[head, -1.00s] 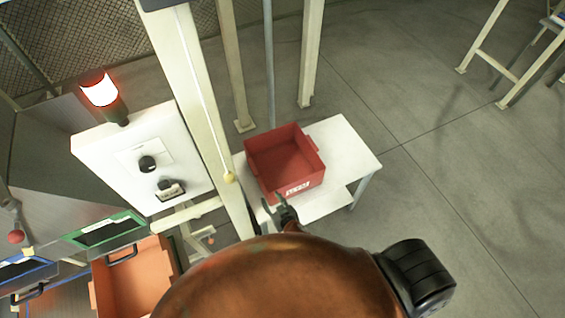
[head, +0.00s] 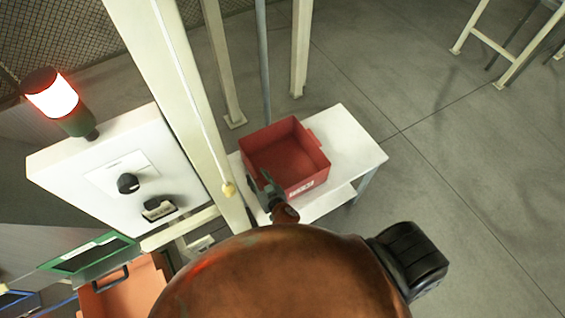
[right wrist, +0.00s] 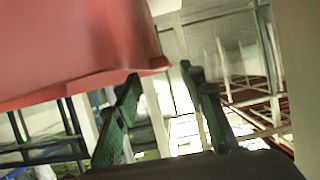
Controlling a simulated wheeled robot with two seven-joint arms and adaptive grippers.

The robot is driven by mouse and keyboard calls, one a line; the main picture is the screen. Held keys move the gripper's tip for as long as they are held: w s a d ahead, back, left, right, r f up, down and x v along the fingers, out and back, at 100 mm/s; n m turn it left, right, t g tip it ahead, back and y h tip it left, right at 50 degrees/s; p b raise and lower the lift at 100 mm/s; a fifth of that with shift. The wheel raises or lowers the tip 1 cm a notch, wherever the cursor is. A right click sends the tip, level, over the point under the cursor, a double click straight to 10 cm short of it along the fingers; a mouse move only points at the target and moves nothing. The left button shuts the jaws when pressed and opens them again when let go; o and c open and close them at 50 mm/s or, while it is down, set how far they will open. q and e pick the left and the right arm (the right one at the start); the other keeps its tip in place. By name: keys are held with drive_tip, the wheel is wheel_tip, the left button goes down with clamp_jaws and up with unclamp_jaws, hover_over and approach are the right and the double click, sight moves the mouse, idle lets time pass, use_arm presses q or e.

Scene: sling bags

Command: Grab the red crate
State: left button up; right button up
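The red crate (head: 286,160) is open-topped and looks empty. It stands upright on a small white table, with a white label on its near wall. My right gripper (head: 268,184) is at the crate's near left side and partly overlaps its wall in the head view. In the right wrist view, the red crate (right wrist: 75,50) fills the upper left, close to the camera. The two dark green fingers of the right gripper (right wrist: 165,92) are spread apart, with the crate's corner just above the left finger. I cannot tell whether they touch it. My left gripper is not in view.
The white table (head: 350,150) has free room right of the crate. A cream post (head: 180,100) rises close to its left. A control box (head: 105,175) with a red-lit lamp (head: 52,95) stands further left. An orange bin (head: 125,290) is at lower left.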

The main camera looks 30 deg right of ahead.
sight(253, 172)
drive_tip(key=x, duration=0.5)
drive_tip(key=shift+w+a+f+b, duration=0.2)
drive_tip(key=shift+w+f+b, duration=0.05)
drive_tip(key=shift+w+b, duration=0.1)
drive_tip(key=shift+w+f, duration=0.2)
drive_tip(key=shift+w, duration=0.25)
clamp_jaws()
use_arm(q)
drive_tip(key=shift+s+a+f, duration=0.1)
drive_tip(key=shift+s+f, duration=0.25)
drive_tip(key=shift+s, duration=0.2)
